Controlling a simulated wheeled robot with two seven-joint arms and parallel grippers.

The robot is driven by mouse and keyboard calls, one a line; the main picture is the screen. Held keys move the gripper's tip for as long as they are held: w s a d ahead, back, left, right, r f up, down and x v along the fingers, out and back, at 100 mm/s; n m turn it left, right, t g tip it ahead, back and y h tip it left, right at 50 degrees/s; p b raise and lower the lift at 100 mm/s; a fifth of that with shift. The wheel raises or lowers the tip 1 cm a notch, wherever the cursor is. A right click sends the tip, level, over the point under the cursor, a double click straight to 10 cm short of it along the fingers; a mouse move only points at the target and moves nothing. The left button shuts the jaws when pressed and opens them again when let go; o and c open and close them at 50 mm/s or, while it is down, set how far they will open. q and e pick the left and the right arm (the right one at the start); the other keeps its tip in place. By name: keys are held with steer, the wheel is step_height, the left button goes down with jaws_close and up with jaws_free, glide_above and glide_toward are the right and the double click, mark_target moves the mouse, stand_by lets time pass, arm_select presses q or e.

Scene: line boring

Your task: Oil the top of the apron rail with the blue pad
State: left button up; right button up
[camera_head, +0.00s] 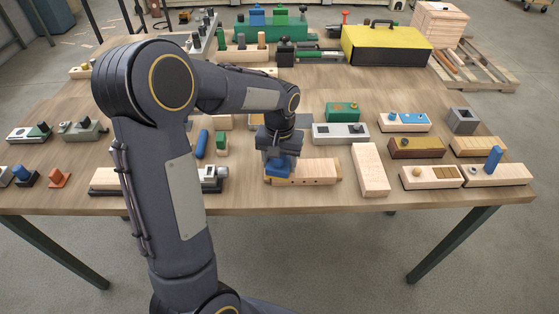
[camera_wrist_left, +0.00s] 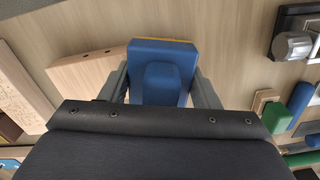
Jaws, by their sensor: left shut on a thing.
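My left gripper (camera_head: 279,163) points down near the front of the table and is shut on the blue pad (camera_head: 281,170). In the left wrist view the blue pad (camera_wrist_left: 161,62) sits between the two fingers (camera_wrist_left: 160,88), with a thin yellow strip along its far edge. The apron rail (camera_head: 312,172) is a pale wooden bar lying on the table. The pad is at the rail's left end in the head view and hides part of it. The rail (camera_wrist_left: 88,70) also shows in the wrist view, with small dark holes. I cannot tell whether pad and rail touch. My right gripper is not in view.
A pale wooden block (camera_head: 369,170) lies just right of the rail. A grey device (camera_head: 213,177) stands to the left, partly behind my arm. A grey-white box (camera_head: 341,132) and a green block (camera_head: 342,111) stand behind. A yellow toolbox (camera_head: 386,45) is at the back.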

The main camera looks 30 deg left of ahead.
arm_select(q)
steer(key=shift+f, duration=0.2)
steer(key=shift+f+b, duration=0.5)
steer(key=shift+r, duration=0.1)
steer(key=shift+d, duration=0.15)
steer(key=shift+w+d, duration=0.4)
steer(key=shift+d, duration=0.05)
steer(key=shift+w+d+r, duration=0.1)
steer(key=shift+w+d, duration=0.15)
steer(key=shift+d, duration=0.2)
